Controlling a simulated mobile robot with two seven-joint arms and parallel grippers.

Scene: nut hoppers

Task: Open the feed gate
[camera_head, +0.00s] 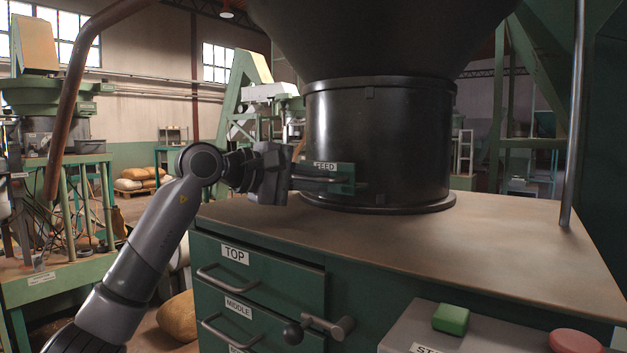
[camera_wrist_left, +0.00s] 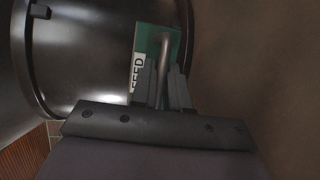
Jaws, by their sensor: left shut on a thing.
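The feed gate (camera_head: 341,173) is a small green plate with a white FEED label, on the lower front of the black hopper neck (camera_head: 385,135). In the left wrist view the green feed gate plate (camera_wrist_left: 147,40) carries a grey bar handle (camera_wrist_left: 164,48). My left gripper (camera_head: 326,184) reaches in from the left just above the cabinet top. In the wrist view the fingers of my left gripper (camera_wrist_left: 164,82) are shut on the handle's near end. The fingers hide part of the handle. My right gripper is not in view.
The green cabinet has a brown top (camera_head: 500,235) and drawers labelled TOP (camera_head: 262,273) and MIDDLE (camera_head: 250,318). A control box with a green button (camera_head: 451,318) and a red button (camera_head: 575,342) stands at the front right. A vertical metal post (camera_head: 572,120) rises at the right.

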